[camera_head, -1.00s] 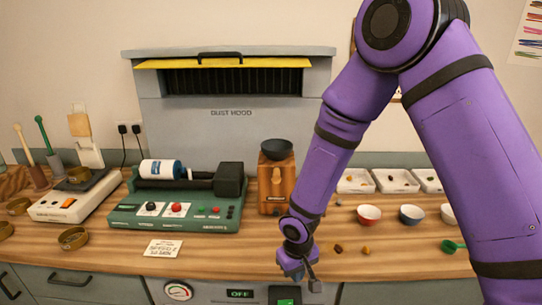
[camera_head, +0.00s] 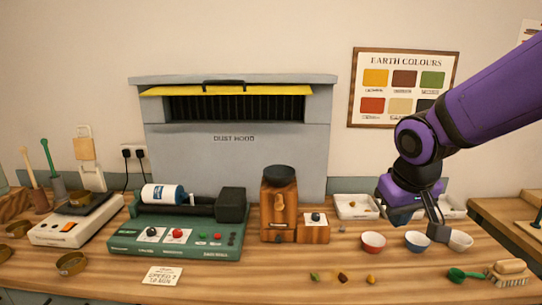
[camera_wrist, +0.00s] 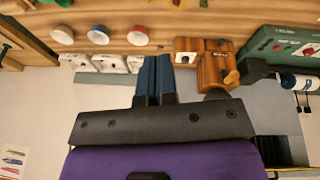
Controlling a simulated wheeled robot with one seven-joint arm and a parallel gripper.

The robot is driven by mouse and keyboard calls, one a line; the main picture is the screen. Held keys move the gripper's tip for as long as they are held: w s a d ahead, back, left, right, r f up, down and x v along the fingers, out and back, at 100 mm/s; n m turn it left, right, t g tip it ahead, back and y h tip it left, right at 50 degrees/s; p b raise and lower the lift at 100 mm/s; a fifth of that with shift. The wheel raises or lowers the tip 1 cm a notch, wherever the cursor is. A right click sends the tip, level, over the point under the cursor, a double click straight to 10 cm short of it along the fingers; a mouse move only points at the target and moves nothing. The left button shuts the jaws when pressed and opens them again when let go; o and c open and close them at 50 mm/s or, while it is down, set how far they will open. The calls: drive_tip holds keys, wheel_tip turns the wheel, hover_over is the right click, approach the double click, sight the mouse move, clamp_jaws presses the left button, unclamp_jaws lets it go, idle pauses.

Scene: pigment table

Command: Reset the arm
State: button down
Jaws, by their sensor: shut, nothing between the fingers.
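My arm (camera_head: 500,90) is purple and reaches in from the upper right in the head view. My gripper (camera_head: 402,214) is above the right part of the worktop, in front of the white trays and close to the small bowls in the picture. In the wrist view my gripper (camera_wrist: 154,72) shows two dark blue fingers side by side, closed together with nothing between them. The wrist view is upside down, with the worktop at the top. My arm hides part of the trays and the lower right of the colour chart.
A red bowl (camera_head: 373,243) and other small bowls stand below my gripper in the picture. A wooden grinder (camera_head: 278,205), a green roller machine (camera_head: 175,235) and the dust hood (camera_head: 235,150) are to the left. A brush (camera_head: 510,271) and green scoop (camera_head: 465,274) lie front right.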

drive_tip(key=s+d+r+m+t, duration=0.1)
drive_tip(key=s+d+r, duration=0.2)
drive_tip(key=s, duration=0.4)
drive_tip(key=s+d+r, duration=0.3)
drive_tip(key=s+r, duration=0.3)
drive_tip(key=s, duration=0.2)
drive_tip(key=shift+m+t+y, duration=0.4)
drive_tip(key=shift+d, duration=0.1)
